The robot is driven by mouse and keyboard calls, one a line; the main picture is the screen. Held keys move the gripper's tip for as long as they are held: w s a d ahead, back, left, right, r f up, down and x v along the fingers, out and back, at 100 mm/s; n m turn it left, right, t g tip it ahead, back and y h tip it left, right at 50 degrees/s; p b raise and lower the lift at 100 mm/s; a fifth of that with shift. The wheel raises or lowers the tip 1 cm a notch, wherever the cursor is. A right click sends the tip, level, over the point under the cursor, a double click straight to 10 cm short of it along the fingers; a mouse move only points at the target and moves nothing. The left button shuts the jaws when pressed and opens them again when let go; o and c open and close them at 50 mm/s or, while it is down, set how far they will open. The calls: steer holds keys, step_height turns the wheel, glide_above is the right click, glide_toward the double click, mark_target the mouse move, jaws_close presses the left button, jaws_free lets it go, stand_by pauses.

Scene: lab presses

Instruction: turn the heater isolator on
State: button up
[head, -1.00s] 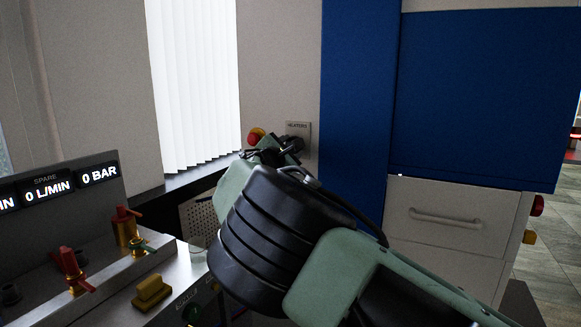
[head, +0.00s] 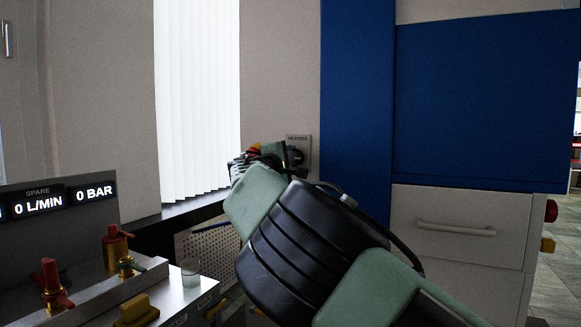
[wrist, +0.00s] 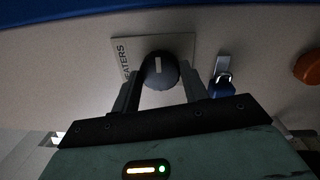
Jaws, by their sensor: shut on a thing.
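The heater isolator is a round dark knob (wrist: 163,74) with a pale pointer mark, on a light wall plate (wrist: 122,52) lettered HEATERS. In the wrist view the mark runs roughly parallel to the lettering. My gripper (wrist: 160,82) has one finger on each side of the knob and is shut on it. In the head view the plate (head: 298,138) shows on the wall beside the blue column, with the knob (head: 297,156) below its lettering. My wrist and arm hide part of that area, and the fingertips are hard to make out there.
A blue padlock (wrist: 220,86) hangs close beside my finger. A bench with red-handled valves (head: 52,280), a yellow knob (head: 136,311) and a glass (head: 191,272) stands at lower left.

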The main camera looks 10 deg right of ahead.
stand_by(0.4)
steer(key=o, duration=1)
steer(key=b+v, duration=0.1)
steer(key=v, duration=1.6)
steer(key=shift+s+b, duration=0.15)
steer(key=shift+b, duration=0.25)
steer(key=shift+a, duration=0.15)
